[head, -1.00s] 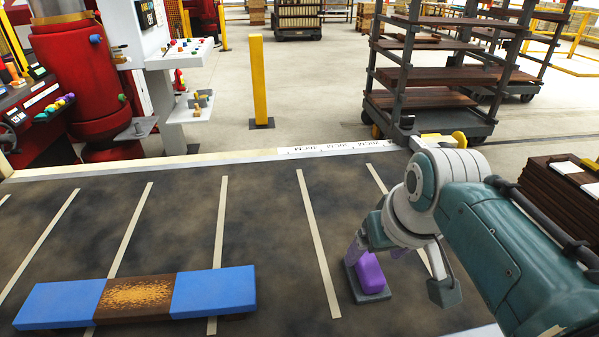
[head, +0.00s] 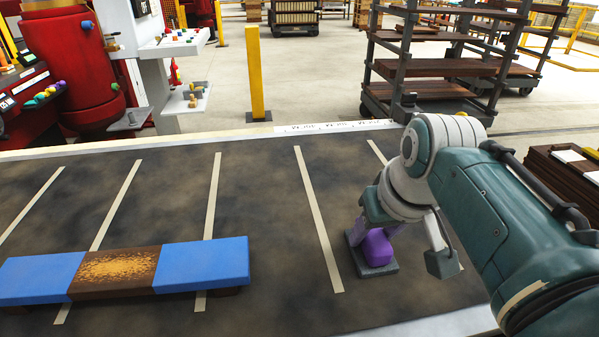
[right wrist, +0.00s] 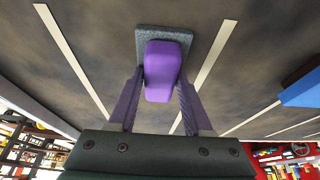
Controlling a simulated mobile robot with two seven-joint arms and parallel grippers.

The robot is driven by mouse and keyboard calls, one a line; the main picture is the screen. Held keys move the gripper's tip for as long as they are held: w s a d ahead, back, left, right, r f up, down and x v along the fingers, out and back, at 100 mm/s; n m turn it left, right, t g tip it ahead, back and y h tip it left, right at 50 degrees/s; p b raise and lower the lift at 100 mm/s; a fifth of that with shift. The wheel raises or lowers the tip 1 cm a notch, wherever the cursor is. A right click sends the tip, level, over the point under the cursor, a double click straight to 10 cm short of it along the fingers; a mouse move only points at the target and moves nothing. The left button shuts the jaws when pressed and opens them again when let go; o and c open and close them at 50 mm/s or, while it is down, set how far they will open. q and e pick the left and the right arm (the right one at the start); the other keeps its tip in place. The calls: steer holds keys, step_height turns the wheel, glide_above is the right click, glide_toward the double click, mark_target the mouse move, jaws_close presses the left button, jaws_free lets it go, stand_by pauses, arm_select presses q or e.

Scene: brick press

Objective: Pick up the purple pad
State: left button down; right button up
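The purple pad (head: 377,246) has a purple block-shaped grip on a flat grey base, resting on the dark mat-like surface. It also shows in the right wrist view (right wrist: 161,72), top centre, with its grey base behind the purple grip. My right gripper (right wrist: 160,80) has its two purple fingers apart, one on each side of the grip. A narrow gap seems to show at the left finger; contact at the right finger is hard to tell. In the head view my right gripper (head: 377,229) is at the pad and partly hides it. My left gripper is out of view.
A long piece with blue ends (head: 204,264) and a brown speckled middle (head: 115,270) lies to the left on the same surface. Pale stripes cross the surface. A yellow post (head: 255,75), a red machine and a dark rack (head: 440,68) stand beyond its far edge.

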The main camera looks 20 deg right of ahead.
mark_target(374, 232)
jaws_close()
steer(key=shift+r, duration=0.1)
stand_by(0.3)
step_height(374, 232, up, 20)
steer(key=p, duration=0.2)
steer(key=shift+p, duration=0.3)
steer(key=shift+c, duration=0.4)
jaws_free()
jaws_close()
